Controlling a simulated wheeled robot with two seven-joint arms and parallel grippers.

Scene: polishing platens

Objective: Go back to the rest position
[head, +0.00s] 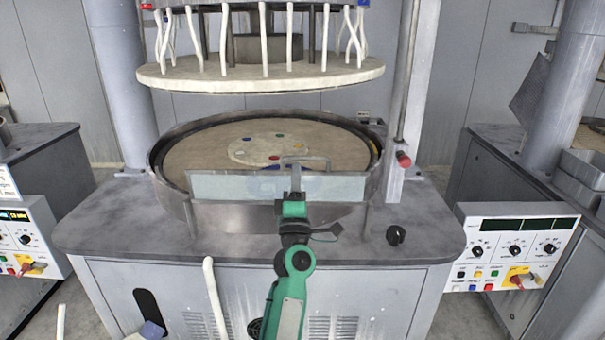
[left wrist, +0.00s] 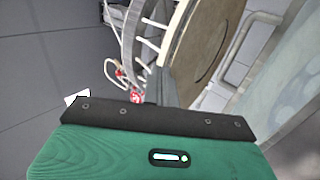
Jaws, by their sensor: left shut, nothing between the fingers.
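My left gripper (head: 296,178) is at the centre of the head view, at the end of my green and black arm. Its narrow fingers are together with nothing held between them. It is in front of the clear guard panel (head: 225,187) at the front of the round polishing basin, close below the bent grey handle (head: 306,161); whether it touches either cannot be told. My right gripper is in neither view.
The lower platen (head: 200,150) carries a pale disc (head: 268,150) with coloured pieces. The upper platen (head: 260,75) hangs above it, with white posts. A column with a red-tipped rod (head: 403,160) stands at the right. A control panel (head: 515,248) is farther right.

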